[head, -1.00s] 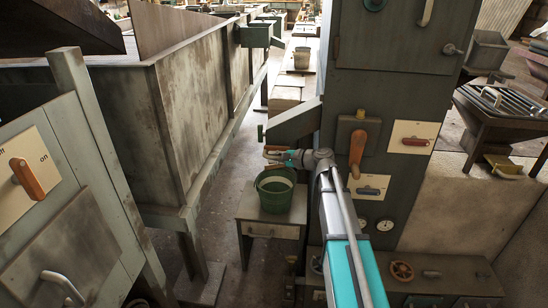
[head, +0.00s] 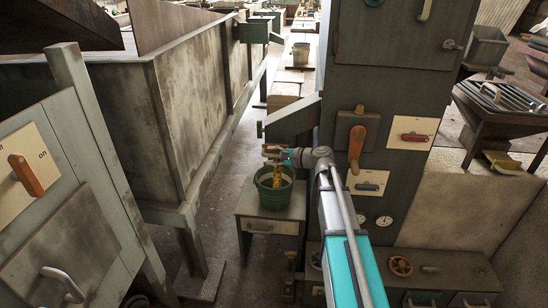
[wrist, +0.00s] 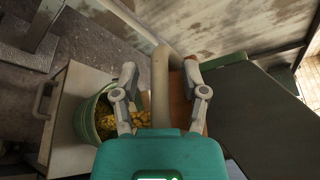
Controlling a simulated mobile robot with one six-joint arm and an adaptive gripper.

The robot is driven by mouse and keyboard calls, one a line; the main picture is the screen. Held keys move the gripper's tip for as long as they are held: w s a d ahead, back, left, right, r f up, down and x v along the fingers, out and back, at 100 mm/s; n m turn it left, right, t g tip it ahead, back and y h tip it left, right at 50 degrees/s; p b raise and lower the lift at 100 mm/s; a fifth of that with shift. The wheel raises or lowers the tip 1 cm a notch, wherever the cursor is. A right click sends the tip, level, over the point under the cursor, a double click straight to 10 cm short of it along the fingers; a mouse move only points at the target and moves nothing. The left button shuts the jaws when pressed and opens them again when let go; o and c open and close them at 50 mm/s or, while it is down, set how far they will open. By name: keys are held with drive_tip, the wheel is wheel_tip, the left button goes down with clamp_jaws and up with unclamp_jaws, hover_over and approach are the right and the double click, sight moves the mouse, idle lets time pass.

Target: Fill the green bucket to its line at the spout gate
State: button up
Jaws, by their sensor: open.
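The green bucket (head: 265,196) stands upright on a small table under the spout (head: 292,120). Yellow grain (head: 277,178) shows in a narrow column at the bucket's mouth. In the wrist view, the bucket (wrist: 92,122) is left of my gripper, with yellow grain (wrist: 108,122) inside. The bucket's line cannot be made out, so the level against it is unclear. My gripper (wrist: 160,76) is open, its fingers on either side of a tan bar (wrist: 159,95) and an orange-brown handle (wrist: 181,98) at the spout. I cannot tell whether the fingers touch them.
The small table (head: 254,227) has a drawer with a handle. A long grey bin (head: 190,110) runs along the left. The tall dark cabinet (head: 385,100) on the right carries an orange lever (head: 357,148). Bare floor (head: 222,225) lies between bin and table.

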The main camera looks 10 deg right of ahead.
drive_tip(key=s+d+r+p, duration=0.2)
drive_tip(key=d, duration=0.4)
wheel_tip(320, 180, up, 8)
drive_tip(key=p, duration=0.8)
drive_tip(key=s+a+n+g+h+p, duration=0.5)
drive_tip(key=s+a+n+g+p, duration=0.15)
drive_tip(key=s+p, duration=0.45)
drive_tip(key=s+r+n+g+h+p, duration=0.1)
drive_tip(key=s+n+h+p, duration=0.1)
drive_tip(key=s+p, duration=0.1)
drive_tip(key=s+r+n+g+h+p, duration=0.1)
drive_tip(key=s+r+n+h+p, duration=0.1)
drive_tip(key=s, duration=0.4)
drive_tip(key=s+d+r+n+g+h+p, duration=0.1)
drive_tip(key=s+r+n+h+p, duration=0.1)
drive_tip(key=s+n+h+p, duration=0.1)
drive_tip(key=shift+s+p, duration=0.3)
drive_tip(key=shift+s, duration=0.55)
drive_tip(key=shift+f, duration=0.15)
